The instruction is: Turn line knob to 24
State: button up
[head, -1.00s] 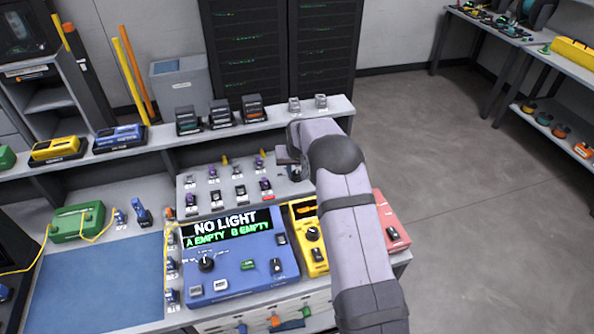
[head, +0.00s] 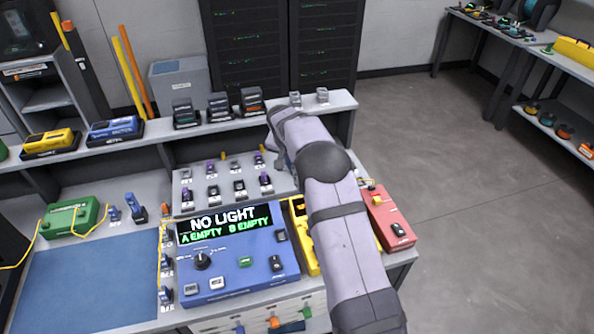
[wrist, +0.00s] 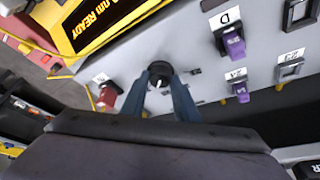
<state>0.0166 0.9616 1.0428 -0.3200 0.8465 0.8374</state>
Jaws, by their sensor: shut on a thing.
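The line knob appears to be the black round knob (wrist: 159,68) on the grey panel, with a small white mark on its near side. My gripper (wrist: 160,80) is shut on it, one blue-grey finger on each side. In the wrist view, a tag reading 24 (wrist: 237,73) is to the right of the knob, above a purple connector (wrist: 241,91). A small tag by the red connector at left is too small to read. In the head view, my arm covers the knob and fingertips. I cannot tell which number the mark points to.
A yellow device (wrist: 85,20) with a READY display stands by the knob. A red capped connector (wrist: 108,95) is at its left. A 23 port (wrist: 290,70) and a purple connector under D (wrist: 233,42) are at right. A blue meter (head: 240,255) reads NO LIGHT.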

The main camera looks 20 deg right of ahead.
jog(key=shift+w+a+m+g+h, duration=0.1)
jog(key=shift+m+g+h, duration=0.25)
jog(key=shift+m, duration=0.95)
jog(key=o, duration=1.1)
jog(key=shift+c, duration=0.2)
jog(key=shift+r+b, duration=0.1)
jog(key=shift+b, duration=0.2)
jog(key=b+v, duration=0.2)
jog(key=v, duration=0.5)
jog(key=shift+a, duration=0.1)
jog(key=s+a+f+n+g+y, duration=0.1)
jog(key=s+n, duration=0.4)
jog(key=s, duration=1.4)
jog(key=s+a+f+n+g+y, duration=0.1)
jog(key=s+f+n, duration=0.4)
jog(key=s, duration=1.5)
jog(key=a+y, duration=0.1)
jog(key=a, duration=0.1)
jog(key=shift+s+a+f+g, duration=0.25)
jog(key=shift+g, duration=0.1)
